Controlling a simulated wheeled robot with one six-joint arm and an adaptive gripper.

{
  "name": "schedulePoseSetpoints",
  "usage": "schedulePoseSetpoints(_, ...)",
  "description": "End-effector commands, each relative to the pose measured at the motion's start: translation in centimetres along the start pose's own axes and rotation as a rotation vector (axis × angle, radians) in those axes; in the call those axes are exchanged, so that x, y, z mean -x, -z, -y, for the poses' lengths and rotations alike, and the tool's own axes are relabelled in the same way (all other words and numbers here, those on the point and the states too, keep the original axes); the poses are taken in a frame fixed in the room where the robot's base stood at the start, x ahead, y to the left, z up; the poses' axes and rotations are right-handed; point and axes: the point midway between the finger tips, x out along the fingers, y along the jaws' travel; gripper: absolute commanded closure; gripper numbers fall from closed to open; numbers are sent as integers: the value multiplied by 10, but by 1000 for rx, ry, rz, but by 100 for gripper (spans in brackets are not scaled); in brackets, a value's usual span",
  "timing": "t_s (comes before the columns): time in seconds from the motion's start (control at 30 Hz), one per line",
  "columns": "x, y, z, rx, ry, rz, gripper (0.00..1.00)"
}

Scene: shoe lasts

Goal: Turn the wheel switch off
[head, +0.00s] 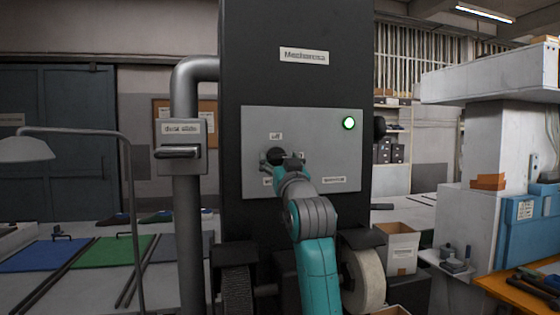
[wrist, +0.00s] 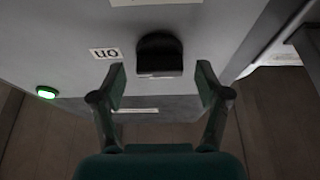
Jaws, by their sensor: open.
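The wheel switch is a dark knob (head: 273,155) on the grey panel (head: 312,125) of the black machine column. In the wrist view the knob (wrist: 160,54) lies ahead, between the lines of my two fingers. My gripper (head: 290,160) is open in front of the panel and partly hides the knob in the head view. In the wrist view my gripper (wrist: 161,82) has nothing between its fingertips. A label reading "on" (wrist: 105,53) shows upside down beside the knob. An "off" label (head: 275,136) is above the knob. The green lamp (head: 349,123) is lit.
A grey pipe (head: 187,210) with a labelled handle box (head: 181,147) stands left of the column. A pale grinding wheel (head: 363,275) and a dark wheel (head: 237,290) sit below the panel.

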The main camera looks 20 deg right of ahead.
Motion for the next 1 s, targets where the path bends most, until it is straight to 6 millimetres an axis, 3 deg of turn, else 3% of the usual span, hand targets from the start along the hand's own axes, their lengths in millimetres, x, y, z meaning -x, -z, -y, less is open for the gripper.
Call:
schedulePoseSetpoints(0.07,0,0,0,0,0,0,25)
schedulePoseSetpoints(0.1,0,0,0,0,0,0,30)
schedulePoseSetpoints(0.33,0,0,0,0,0,0,85)
schedulePoseSetpoints(0.67,0,0,-1,33,14,-1,85)
schedulePoseSetpoints(1.0,0,0,-2,232,96,-1,85)
